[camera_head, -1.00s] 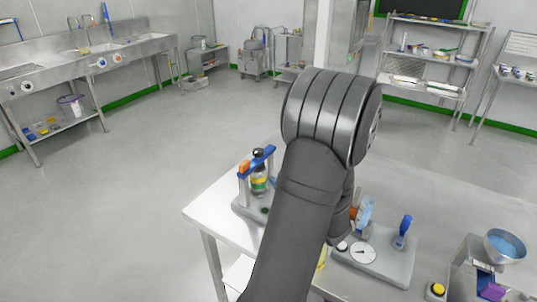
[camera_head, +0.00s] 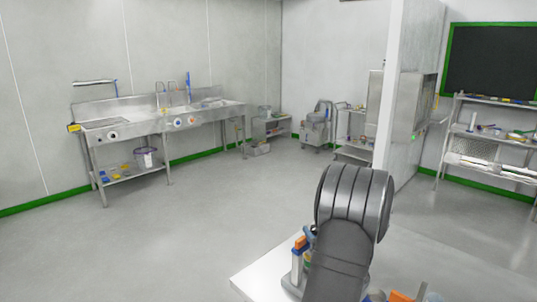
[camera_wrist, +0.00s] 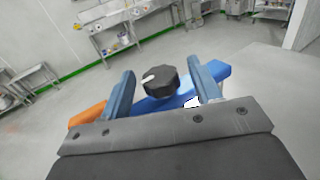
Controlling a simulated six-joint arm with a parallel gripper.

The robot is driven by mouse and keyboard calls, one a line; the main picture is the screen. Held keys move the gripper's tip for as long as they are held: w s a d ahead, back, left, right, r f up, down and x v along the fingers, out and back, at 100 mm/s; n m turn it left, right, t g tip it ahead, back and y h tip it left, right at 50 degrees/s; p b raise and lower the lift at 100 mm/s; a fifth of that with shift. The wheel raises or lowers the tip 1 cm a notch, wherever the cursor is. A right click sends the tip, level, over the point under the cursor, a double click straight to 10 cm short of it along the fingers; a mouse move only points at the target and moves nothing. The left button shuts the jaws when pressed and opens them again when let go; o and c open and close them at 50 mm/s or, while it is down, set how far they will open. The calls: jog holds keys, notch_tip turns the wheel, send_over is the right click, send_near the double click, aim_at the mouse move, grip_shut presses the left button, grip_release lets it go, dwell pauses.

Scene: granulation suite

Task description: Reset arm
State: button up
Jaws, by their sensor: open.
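My gripper (camera_wrist: 162,76) shows in the wrist view with its two blue-grey fingers spread apart. A black knob (camera_wrist: 168,84) with a white mark shows between the fingers; I cannot tell whether they touch it. A blue bar (camera_wrist: 178,98) runs behind the knob, with an orange end piece (camera_wrist: 87,114) at its left. In the head view my arm's dark links cover the lower middle and hide the gripper. An orange part (camera_head: 300,243) of a bench device shows just left of my arm.
The white bench (camera_head: 256,277) fills the bottom right, mostly cut off by the frame. A steel sink unit (camera_head: 150,122) stands along the left wall. Steel shelves (camera_head: 490,158) stand at the right, beside a white pillar (camera_head: 393,90). The grey floor (camera_head: 190,225) between is clear.

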jog(key=shift+w+a, duration=0.15)
jog(key=shift+w, duration=0.35)
